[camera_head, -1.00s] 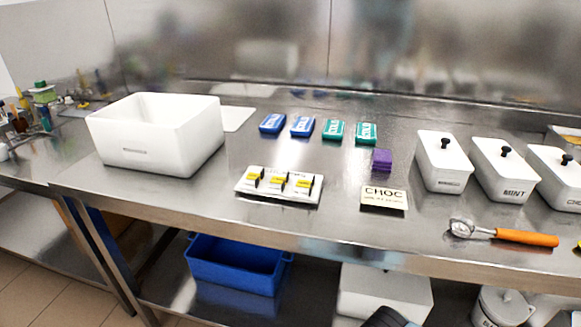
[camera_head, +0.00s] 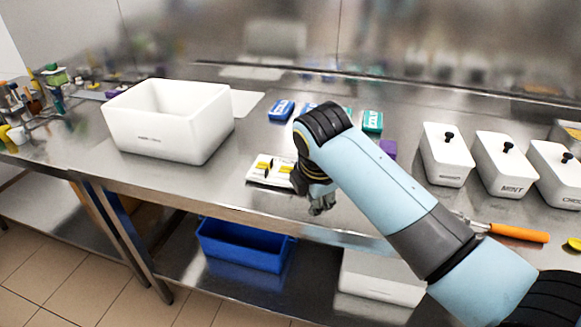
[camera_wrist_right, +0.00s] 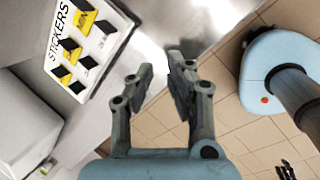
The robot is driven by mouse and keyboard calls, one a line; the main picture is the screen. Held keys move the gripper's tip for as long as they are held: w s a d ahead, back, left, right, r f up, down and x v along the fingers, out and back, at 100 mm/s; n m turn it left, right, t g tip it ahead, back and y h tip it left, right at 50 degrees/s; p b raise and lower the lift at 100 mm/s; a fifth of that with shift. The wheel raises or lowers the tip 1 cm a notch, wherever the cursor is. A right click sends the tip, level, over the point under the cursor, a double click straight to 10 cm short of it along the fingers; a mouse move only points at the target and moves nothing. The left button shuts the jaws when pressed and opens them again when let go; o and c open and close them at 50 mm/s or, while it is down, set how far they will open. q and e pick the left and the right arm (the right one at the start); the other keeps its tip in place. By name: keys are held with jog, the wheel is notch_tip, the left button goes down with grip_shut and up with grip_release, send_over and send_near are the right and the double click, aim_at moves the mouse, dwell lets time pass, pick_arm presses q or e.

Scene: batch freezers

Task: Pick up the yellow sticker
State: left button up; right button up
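A white sheet (camera_head: 258,180) marked STICKERS lies near the front edge of the steel table, partly hidden behind my right arm in the head view. It carries yellow stickers (camera_head: 262,165) with black parts. In the right wrist view the sheet (camera_wrist_right: 108,52) is at the upper left, with yellow stickers (camera_wrist_right: 72,54) along it. My right gripper (camera_head: 320,207) is at the table's front edge, right of the sheet. In the wrist view its fingers (camera_wrist_right: 161,66) are apart with nothing between them. Dark finger-like parts at that view's lower right may be my left gripper (camera_wrist_right: 286,171); their state is unclear.
A white bin (camera_head: 165,130) stands left of the sheet. Blue (camera_head: 282,110) and green (camera_head: 373,121) packs and a purple block (camera_head: 388,149) lie behind my arm. White lidded tubs (camera_head: 446,160) and an orange-handled scoop (camera_head: 518,233) are at right. A blue crate (camera_head: 240,250) sits below.

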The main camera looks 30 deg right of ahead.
jog(key=w+r+n, duration=0.9)
jog(key=w, duration=0.2)
send_near(288, 166)
jog(key=shift+s+d+f+n+h, duration=0.3)
jog(key=shift+s+d+f+n, duration=0.1)
jog(key=shift+s+f, duration=0.3)
jog(key=x, duration=0.5)
jog(key=shift+d+f, duration=0.2)
grip_shut()
